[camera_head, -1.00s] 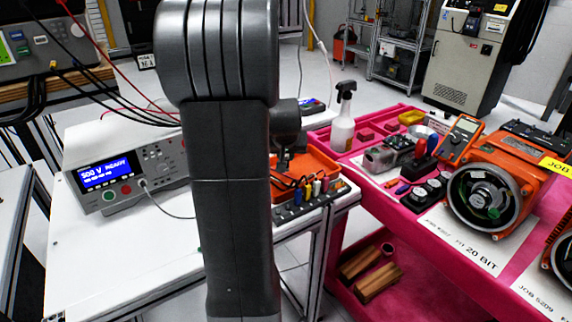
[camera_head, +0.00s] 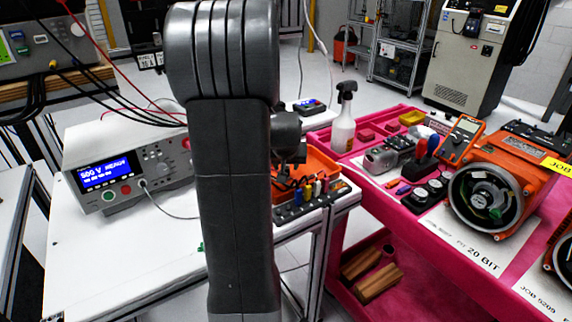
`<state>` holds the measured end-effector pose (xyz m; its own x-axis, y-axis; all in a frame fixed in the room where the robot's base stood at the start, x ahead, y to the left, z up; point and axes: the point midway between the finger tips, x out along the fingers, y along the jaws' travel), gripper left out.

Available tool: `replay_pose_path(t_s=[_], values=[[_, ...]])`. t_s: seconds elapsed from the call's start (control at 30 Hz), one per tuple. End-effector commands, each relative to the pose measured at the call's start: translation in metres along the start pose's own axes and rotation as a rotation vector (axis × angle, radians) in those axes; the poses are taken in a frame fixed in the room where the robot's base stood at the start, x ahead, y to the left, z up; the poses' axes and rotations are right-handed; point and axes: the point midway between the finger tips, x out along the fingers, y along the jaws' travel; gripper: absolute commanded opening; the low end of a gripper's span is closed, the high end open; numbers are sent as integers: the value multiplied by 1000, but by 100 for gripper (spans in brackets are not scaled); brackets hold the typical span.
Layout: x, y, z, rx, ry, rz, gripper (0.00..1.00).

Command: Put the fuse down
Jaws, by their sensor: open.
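My arm stands close in front of the camera and hides much of the middle of the scene. My gripper (camera_head: 297,154) shows only in part, behind the arm's right edge, above the orange tray (camera_head: 322,163). It is open. Its fingertips are small and dark, so their exact place over the tray is hard to tell. I cannot make out the fuse; it may be hidden by the arm or too small to see.
A tester with a lit blue display (camera_head: 108,176) stands on the white bench (camera_head: 130,262). A row of coloured plugs (camera_head: 308,194) lies in front of the tray.

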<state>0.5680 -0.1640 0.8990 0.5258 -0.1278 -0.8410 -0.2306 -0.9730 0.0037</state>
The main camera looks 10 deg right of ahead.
Motion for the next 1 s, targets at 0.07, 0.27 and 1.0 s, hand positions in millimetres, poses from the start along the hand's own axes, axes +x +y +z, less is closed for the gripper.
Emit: replay_pose_path(t_s=[0.07, 0.27, 1.0], values=[[-5, 0, -2, 0, 1, 0, 40], [-34, 0, -2, 0, 4, 0, 40], [-122, 0, -1, 0, 0, 0, 40]])
